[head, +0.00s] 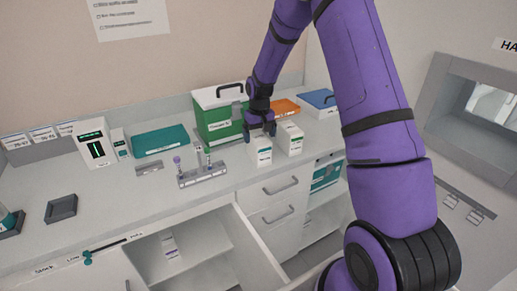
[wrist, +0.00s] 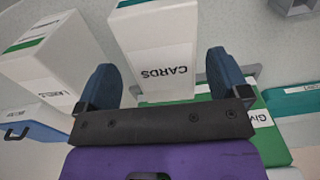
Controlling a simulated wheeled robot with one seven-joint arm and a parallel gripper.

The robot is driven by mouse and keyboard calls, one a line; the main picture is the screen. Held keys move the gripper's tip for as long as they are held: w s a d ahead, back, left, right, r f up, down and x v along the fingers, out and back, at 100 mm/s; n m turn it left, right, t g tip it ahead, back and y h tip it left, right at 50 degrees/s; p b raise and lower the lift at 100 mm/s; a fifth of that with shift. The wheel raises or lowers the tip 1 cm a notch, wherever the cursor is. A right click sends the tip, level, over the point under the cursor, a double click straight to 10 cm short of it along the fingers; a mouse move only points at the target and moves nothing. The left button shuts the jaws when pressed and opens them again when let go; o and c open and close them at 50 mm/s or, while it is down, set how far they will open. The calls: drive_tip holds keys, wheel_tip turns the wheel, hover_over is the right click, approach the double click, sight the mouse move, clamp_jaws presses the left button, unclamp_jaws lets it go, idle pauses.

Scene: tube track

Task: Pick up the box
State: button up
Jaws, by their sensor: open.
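A white box with a green band, marked CARDS (wrist: 158,58), stands between my fingers in the wrist view, with room on both sides. In the head view the same box (head: 258,152) stands near the counter's front edge. My gripper (head: 261,129) is open just above and behind it, pointing down; its two blue fingers (wrist: 160,82) also show in the wrist view. A second white box, marked LABELS (wrist: 58,62), stands close by to the left in the wrist view and to the right in the head view (head: 289,139).
A green bin with a white lid (head: 218,125) stands behind my gripper, with orange (head: 284,107) and blue (head: 318,101) cases to its right. A grey tube rack (head: 202,177) stands to the left. Below, an open cabinet (head: 185,250) shows shelves.

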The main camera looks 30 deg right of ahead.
drive_tip(key=f, duration=0.4)
drive_tip(key=shift+s+a+f, duration=0.1)
drive_tip(key=shift+a+f, duration=0.1)
drive_tip(key=shift+f, duration=0.15)
drive_tip(key=c, duration=1)
drive_tip(key=shift+c, duration=0.2)
drive_tip(key=shift+r, duration=0.1)
drive_tip(key=shift+r, duration=0.6)
wheel_tip(320, 180, up, 2)
drive_tip(key=shift+r, duration=0.2)
drive_tip(key=s+d, duration=0.3)
drive_tip(key=s, duration=0.4)
drive_tip(key=s+d+r, duration=0.1)
drive_tip(key=s+d, duration=0.2)
drive_tip(key=s, duration=0.4)
drive_tip(key=shift+s, duration=0.4)
